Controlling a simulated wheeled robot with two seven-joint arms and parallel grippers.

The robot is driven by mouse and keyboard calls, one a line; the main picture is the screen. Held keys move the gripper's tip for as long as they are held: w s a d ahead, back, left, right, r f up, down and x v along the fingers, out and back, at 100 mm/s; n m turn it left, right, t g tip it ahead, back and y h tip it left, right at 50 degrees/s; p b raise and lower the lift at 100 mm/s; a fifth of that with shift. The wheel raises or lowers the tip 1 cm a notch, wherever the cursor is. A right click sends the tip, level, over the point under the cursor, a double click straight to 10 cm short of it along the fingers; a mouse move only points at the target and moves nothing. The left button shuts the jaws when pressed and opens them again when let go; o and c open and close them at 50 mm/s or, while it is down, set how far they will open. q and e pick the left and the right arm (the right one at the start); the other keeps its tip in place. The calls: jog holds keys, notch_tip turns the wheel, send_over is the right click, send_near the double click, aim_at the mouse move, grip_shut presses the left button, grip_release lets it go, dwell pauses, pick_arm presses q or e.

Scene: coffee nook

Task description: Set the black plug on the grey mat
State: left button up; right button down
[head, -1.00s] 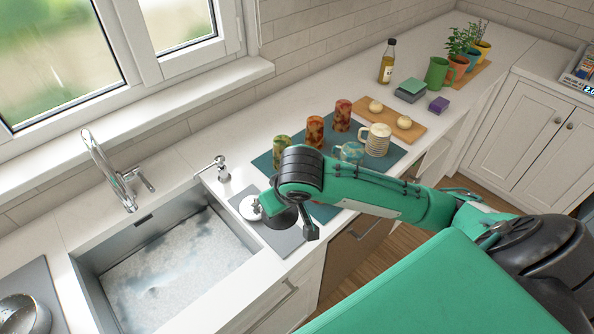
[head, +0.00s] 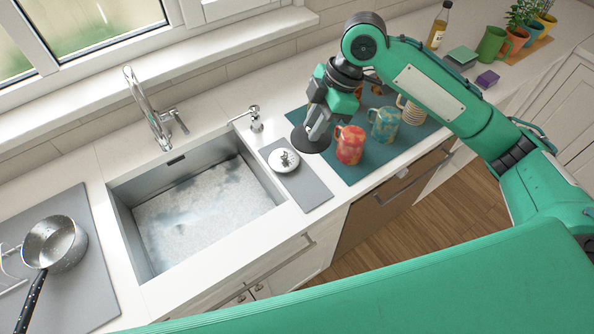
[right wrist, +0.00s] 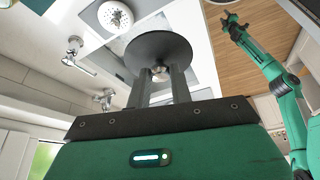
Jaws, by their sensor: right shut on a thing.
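The black plug (head: 311,140), a flat dark disc with a small knob, is held by my right gripper (head: 318,120). In the right wrist view the disc (right wrist: 160,48) shows beyond the two fingers, which are shut on its knob. It is in the air, up and to the right of the grey mat (head: 313,193) in the head view. The grey mat lies on the counter right of the sink, with a white round strainer (head: 284,160) on its upper left part. My left gripper (right wrist: 230,20) shows small in the right wrist view; its jaws are unclear.
The sink (head: 205,210) is left of the mat. A soap dispenser (head: 256,122) stands behind it. A red mug (head: 350,145) and a teal mug (head: 385,123) stand close right of the plug on a teal mat (head: 372,172). The lower right of the grey mat is bare.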

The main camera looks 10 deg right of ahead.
notch_tip(320, 180, down, 20)
jog(key=p, duration=0.5)
jog(key=shift+r, duration=0.15)
jog(key=c, duration=1.3)
grip_release()
jog(key=shift+o, duration=0.2)
